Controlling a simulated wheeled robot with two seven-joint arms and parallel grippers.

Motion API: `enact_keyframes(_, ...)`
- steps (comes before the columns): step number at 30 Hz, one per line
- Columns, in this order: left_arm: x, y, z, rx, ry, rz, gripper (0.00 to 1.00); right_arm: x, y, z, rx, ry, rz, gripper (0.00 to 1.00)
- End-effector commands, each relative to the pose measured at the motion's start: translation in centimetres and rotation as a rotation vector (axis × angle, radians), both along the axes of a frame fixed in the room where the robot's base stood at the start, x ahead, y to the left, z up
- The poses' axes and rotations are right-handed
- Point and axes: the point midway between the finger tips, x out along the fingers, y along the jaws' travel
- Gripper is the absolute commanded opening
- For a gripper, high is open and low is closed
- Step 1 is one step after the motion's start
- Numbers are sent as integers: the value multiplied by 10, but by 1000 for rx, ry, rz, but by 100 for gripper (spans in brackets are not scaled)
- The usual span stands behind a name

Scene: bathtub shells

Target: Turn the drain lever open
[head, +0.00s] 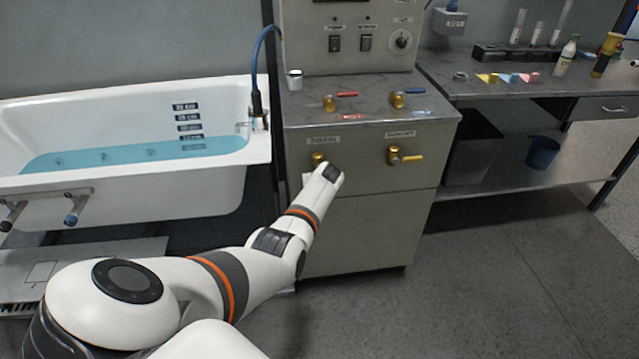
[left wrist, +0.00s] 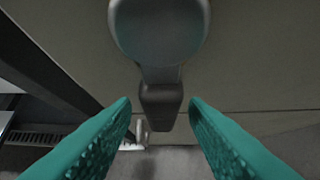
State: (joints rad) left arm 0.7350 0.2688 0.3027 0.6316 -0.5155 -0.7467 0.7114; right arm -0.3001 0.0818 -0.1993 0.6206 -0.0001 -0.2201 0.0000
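Two brass valves sit on the front of the grey cabinet, a left one (head: 318,158) and a right one (head: 394,155) with a yellow lever (head: 412,158) pointing right. The labels above them are too small to read surely. My left arm reaches to the left valve and covers its lower part; its fingers are hidden in the head view. In the left wrist view my left gripper (left wrist: 160,108) is open, with two teal fingers apart. A dark lever-like part (left wrist: 160,98) hangs below a round knob between the fingertips, with gaps on both sides. My right gripper is not seen.
Red (head: 346,94) and blue (head: 414,91) levers sit on the cabinet ledge above. A white bathtub (head: 225,180) with blue water stands at left, with a hose (head: 254,75) by its rim. A bench (head: 490,93) stands at right. The floor in front is clear.

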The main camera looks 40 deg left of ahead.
Motion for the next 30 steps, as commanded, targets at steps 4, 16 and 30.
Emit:
enact_keyframes(4, 0, 0, 0, -1, -2, 1, 40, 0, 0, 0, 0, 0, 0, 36)
enact_keyframes(16, -10, -13, 21, 0, -5, 0, 40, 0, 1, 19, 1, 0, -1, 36)
enact_keyframes(30, -43, -54, 69, -2, -3, 1, 40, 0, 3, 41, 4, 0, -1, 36)
